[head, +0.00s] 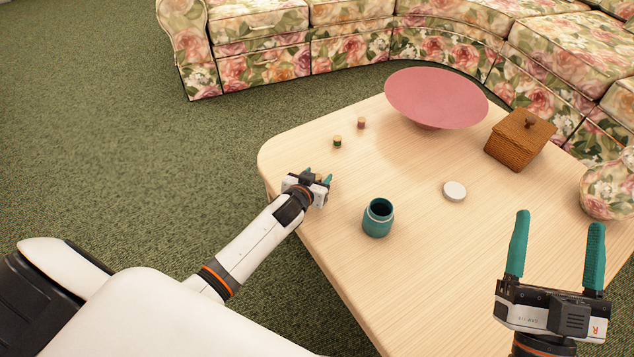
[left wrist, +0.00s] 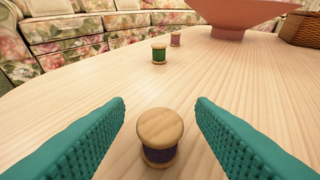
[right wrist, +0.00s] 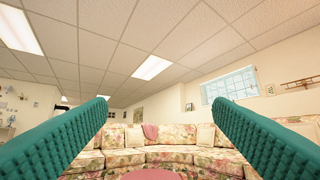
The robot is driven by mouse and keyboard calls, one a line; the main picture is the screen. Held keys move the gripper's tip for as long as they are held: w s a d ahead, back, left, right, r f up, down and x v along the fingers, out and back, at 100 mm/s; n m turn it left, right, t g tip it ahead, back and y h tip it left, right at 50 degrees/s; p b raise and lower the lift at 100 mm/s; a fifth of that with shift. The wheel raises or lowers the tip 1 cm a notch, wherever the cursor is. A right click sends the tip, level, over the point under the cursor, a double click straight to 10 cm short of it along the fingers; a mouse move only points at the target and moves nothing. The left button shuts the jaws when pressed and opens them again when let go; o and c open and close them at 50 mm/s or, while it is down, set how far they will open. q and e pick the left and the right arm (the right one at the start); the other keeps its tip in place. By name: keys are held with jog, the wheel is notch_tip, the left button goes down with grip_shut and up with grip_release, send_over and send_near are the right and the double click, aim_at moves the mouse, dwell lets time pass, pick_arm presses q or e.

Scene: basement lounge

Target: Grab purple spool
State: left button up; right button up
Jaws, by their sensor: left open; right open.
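The purple spool (left wrist: 160,156) stands upright on the table in the left wrist view, with a pale wooden top and dark purple thread. My left gripper (left wrist: 160,118) is open, with one teal finger on each side of the spool and gaps between. In the head view my left gripper (head: 318,177) is low at the table's left edge, and a bit of the spool's wooden top may show between the fingers. My right gripper (head: 555,240) is open and empty, raised over the table's right side.
A green spool (head: 337,141) and a pink spool (head: 361,123) stand farther back on the table (head: 320,235). A teal jar (head: 378,218), white lid (head: 454,191), pink bowl (head: 436,98), wicker box (head: 517,140) and floral vase (head: 606,190) also stand there. A floral sofa (head: 260,62) lies beyond.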

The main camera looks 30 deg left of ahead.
pick_arm(q)
jog(key=shift+b+x, duration=0.35)
jog(key=shift+x, duration=0.8)
pick_arm(e)
jog(key=shift+s+d+r+t+y, duration=0.15)
jog(key=shift+s+r+t+y, duration=0.45)
jog(key=shift+s+r+t, duration=0.8)
jog(key=shift+w, duration=0.1)
pick_arm(q)
jog(key=c, duration=1)
